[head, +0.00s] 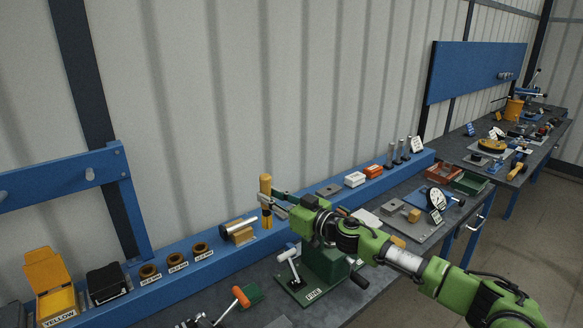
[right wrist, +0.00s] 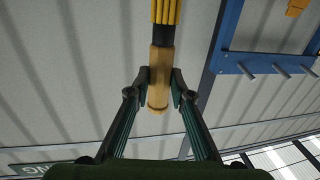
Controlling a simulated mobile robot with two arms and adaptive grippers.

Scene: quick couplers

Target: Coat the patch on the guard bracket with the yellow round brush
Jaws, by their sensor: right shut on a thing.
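My right gripper (head: 272,198) is shut on the yellow round brush (head: 266,183) and holds it upright above the blue shelf. In the right wrist view the two fingers (right wrist: 160,90) close on the brush's wooden handle (right wrist: 160,65). A black collar and yellow bristles (right wrist: 166,10) show beyond it. In the head view the bristles point down. I cannot make out which thing is the guard bracket, nor its patch. My left gripper does not show.
An open yellow box (head: 58,304) labelled YELLOW and a black box (head: 106,283) stand at the left. Several brown rings (head: 177,260) sit on the blue shelf. A silver cylinder on a tan holder (head: 240,233) is close left of the brush. A green fixture (head: 325,262) stands below my right arm.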

